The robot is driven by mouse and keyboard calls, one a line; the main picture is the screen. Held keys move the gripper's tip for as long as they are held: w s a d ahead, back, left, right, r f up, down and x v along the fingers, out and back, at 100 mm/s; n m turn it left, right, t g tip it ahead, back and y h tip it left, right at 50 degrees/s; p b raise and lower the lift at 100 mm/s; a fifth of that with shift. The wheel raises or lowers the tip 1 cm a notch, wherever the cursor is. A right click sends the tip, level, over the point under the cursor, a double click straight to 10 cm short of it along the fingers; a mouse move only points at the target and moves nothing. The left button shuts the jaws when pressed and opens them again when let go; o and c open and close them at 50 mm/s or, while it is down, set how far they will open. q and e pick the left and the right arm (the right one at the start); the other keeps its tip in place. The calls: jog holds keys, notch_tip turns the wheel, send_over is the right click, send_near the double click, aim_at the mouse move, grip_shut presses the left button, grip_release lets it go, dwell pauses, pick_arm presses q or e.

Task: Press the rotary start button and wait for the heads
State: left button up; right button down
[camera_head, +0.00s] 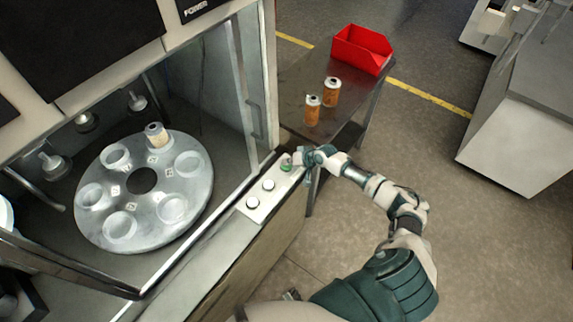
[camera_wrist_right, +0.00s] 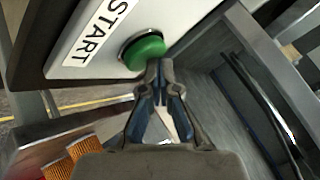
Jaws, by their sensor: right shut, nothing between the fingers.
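The green start button (camera_wrist_right: 143,50) sits on a white panel beside a label (camera_wrist_right: 95,28) reading START. It also shows in the head view (camera_head: 286,167) at the far end of the button strip. My right gripper (camera_wrist_right: 160,66) is shut and empty, its fingertips at the button's lower edge; whether they touch it I cannot tell. The right gripper in the head view (camera_head: 299,158) is at the button. The rotary table (camera_head: 143,226) is a pale disc with several round pockets; one holds a cartridge (camera_head: 156,135). Several heads (camera_head: 53,165) stand around it.
Two white buttons (camera_head: 253,202) lie along the same strip. A dark side table (camera_head: 301,73) holds two orange cartridges (camera_head: 313,110) and a red bin (camera_head: 361,49). A glass door (camera_head: 247,80) stands along the machine's side. Open floor lies to the right.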

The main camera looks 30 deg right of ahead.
aim_at(288, 166)
jog(key=shift+f, duration=0.2)
jog(key=shift+r, duration=0.1)
jog(key=shift+d+r+p, duration=0.1)
jog(key=shift+r+p, duration=0.75)
jog(key=shift+r, duration=0.1)
notch_tip(288, 166, up, 5)
jog(key=p, duration=0.4)
jog(key=shift+p, duration=0.4)
jog(key=shift+s, duration=0.1)
